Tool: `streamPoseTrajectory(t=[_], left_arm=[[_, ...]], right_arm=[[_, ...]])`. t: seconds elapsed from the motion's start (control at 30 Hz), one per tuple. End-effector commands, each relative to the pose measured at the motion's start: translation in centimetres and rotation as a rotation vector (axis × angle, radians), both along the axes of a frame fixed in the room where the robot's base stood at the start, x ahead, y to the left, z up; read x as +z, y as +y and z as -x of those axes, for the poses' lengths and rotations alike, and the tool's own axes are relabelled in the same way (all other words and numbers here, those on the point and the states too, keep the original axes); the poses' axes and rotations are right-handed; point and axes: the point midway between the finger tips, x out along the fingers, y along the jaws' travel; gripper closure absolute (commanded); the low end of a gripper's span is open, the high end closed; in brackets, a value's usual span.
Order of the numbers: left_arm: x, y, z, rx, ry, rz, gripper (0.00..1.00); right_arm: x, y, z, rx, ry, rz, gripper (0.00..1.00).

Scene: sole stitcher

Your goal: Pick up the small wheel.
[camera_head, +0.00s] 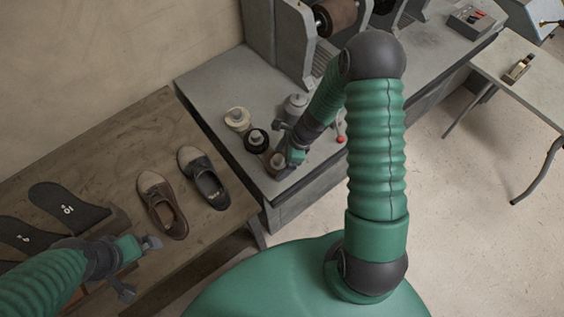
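I cannot make out a thing that is plainly the small wheel. Small round spool-like items stand on the grey bench: a cream one (237,118), a black one (256,140), a brown one (277,161) and a grey one (295,103). My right gripper (282,150) is low over the bench beside the black and brown items, its fingers spread apart. The brown one is close to its lower finger; I cannot tell whether they touch. My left gripper (137,267) is open and empty over the front of the wooden table.
The wooden table (112,143) bears a brown shoe (162,205), a dark shoe (205,181) and black numbered soles (67,207). A machine with a brown roller (336,15) stands on the grey bench (222,82). A red knob (340,139) is right of my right gripper.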

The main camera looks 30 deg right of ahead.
Motion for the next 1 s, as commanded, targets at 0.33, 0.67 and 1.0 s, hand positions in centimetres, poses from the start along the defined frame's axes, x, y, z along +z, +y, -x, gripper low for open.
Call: streamPoseTrajectory(t=[0.33, 0.67, 1.0], left_arm=[[0.0, 0.1, 0.0, 0.002, 0.000, -0.001, 0.00], [0.0, 0.0, 0.0, 0.001, 0.000, 0.000, 0.00], [0.3, 0.0, 0.0, 0.001, 0.000, 0.000, 0.00]], right_arm=[[0.0, 0.1, -0.1, 0.003, -0.001, -0.005, 0.60], [0.0, 0.0, -0.1, 0.002, 0.000, -0.004, 0.74], [3.5, -0.2, -0.1, 0.002, -0.004, 0.001, 0.74]])
